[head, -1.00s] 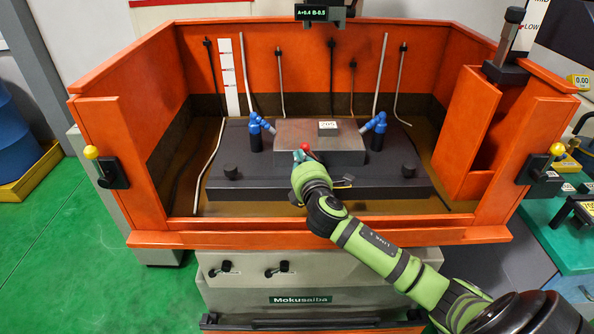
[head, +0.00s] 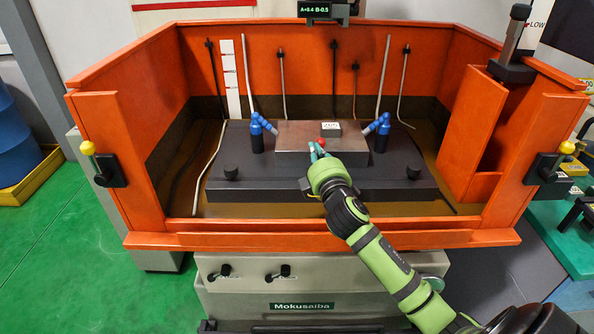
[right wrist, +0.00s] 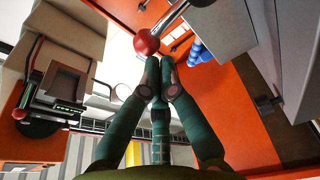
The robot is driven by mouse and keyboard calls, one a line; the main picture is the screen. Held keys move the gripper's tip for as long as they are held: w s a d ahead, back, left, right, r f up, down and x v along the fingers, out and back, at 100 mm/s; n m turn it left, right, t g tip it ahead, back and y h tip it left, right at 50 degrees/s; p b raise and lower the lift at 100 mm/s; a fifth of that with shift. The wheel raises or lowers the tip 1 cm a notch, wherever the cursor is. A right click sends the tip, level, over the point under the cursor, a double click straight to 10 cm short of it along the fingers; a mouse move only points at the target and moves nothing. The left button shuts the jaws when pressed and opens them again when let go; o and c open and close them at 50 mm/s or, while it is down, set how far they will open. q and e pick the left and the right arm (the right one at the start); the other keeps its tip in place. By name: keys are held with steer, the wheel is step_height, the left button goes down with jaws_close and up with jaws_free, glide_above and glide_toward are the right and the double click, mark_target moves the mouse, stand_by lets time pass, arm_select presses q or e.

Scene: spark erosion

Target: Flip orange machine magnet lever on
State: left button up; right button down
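The magnet lever's red ball knob (head: 321,141) shows at the front of the grey magnet block (head: 295,136), inside the orange machine tank. The knob also shows large in the right wrist view (right wrist: 147,42), on a metal rod running up to the right. My right gripper (head: 316,150) is at the front of the block, right beside the knob. In the right wrist view its green fingers (right wrist: 159,65) are together, with nothing seen between them. Their tips are at the knob's lower edge; whether they touch is unclear. My left gripper is not in view.
Blue nozzles (head: 257,132) stand at both sides of the block on a dark table (head: 270,185). The orange tank's front edge (head: 200,240) passes under my arm. An orange box (head: 470,125) stands at the right. Thin rods line the back wall.

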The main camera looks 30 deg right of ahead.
steer(key=shift+s+d+m+b, duration=0.4)
steer(key=shift+d+m+b, duration=0.2)
steer(key=shift+m, duration=0.6)
steer(key=shift+s+d+m+t+h+b, duration=0.25)
steer(key=shift+d+m+b, duration=0.15)
steer(key=shift+m, duration=0.45)
steer(key=shift+s+d+m+t+h+b, duration=0.2)
steer(key=shift+d+m, duration=0.25)
steer(key=shift+m, duration=0.4)
steer(key=shift+s+d+f+m+h+b, duration=0.1)
steer(key=shift+s+d+m+h+b, duration=0.15)
steer(key=shift+m, duration=0.5)
steer(key=shift+s+d+f+m+h+b, duration=0.1)
steer(key=shift+s+d+m+h+b, duration=0.2)
steer(key=shift+m, duration=0.45)
steer(key=shift+w+d+m, duration=0.1)
steer(key=shift+d+m, duration=0.1)
steer(key=shift+m, duration=0.2)
steer(key=shift+s+d+f+m+h+b, duration=0.15)
steer(key=shift+d+f+m+h+b, duration=0.1)
steer(key=shift+m, duration=0.4)
steer(key=shift+s+d+f+m+h+b, duration=0.15)
steer(key=shift+d+m+b, duration=0.1)
steer(key=shift+m, duration=0.4)
steer(key=shift+r, duration=0.2)
step_height(320, 180, up, 10)
steer(key=shift+f, duration=0.1)
